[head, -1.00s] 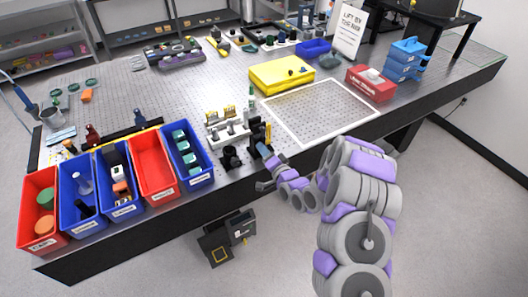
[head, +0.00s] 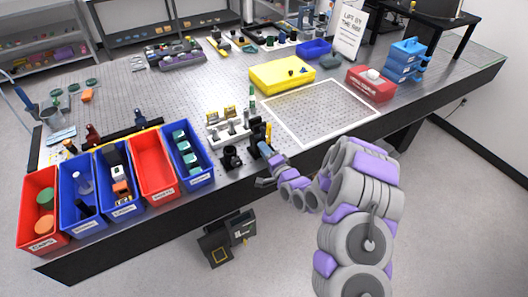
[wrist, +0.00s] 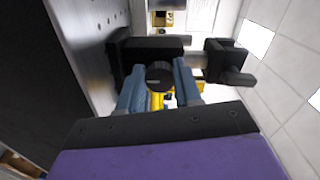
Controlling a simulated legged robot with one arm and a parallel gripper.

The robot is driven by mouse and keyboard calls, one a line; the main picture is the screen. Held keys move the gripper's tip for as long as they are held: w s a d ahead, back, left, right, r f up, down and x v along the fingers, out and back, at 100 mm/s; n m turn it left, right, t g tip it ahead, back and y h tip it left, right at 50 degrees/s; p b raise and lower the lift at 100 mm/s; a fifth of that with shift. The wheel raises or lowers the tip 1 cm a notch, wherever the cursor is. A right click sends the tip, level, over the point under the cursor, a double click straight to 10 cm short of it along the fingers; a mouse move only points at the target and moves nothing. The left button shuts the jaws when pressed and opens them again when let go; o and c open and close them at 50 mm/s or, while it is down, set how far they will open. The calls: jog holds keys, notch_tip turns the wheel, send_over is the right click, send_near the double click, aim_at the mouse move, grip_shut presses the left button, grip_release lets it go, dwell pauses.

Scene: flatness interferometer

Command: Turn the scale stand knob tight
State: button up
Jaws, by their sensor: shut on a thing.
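The dark round knob (wrist: 159,74) of the black stand (wrist: 146,52) shows in the wrist view. My gripper (wrist: 158,80) has its two blue-grey fingers closed on the knob from either side. In the head view my gripper (head: 264,149) is at the black posts near the front edge of the table. The knob itself is hidden there behind my fingers and the posts. A black clamp-like part (wrist: 228,62) sticks out to the right of the stand in the wrist view.
Red and blue bins (head: 155,190) line the front edge to the left. A yellow case (head: 282,75), a white-framed area (head: 330,140) and a red box (head: 371,87) are to the right. A small black mount (head: 231,158) stands close to my gripper.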

jog(key=o, duration=0.9)
jog(key=shift+w+d+f, duration=0.15)
jog(key=shift+d+f, duration=0.05)
jog(key=shift+d, duration=0.05)
jog(key=shift+o, duration=0.7)
jog(key=shift+r, duration=0.15)
jog(key=shift+s, duration=0.2)
jog(key=p+v, duration=0.3)
jog(key=v, duration=1.4)
jog(key=shift+p, duration=0.3)
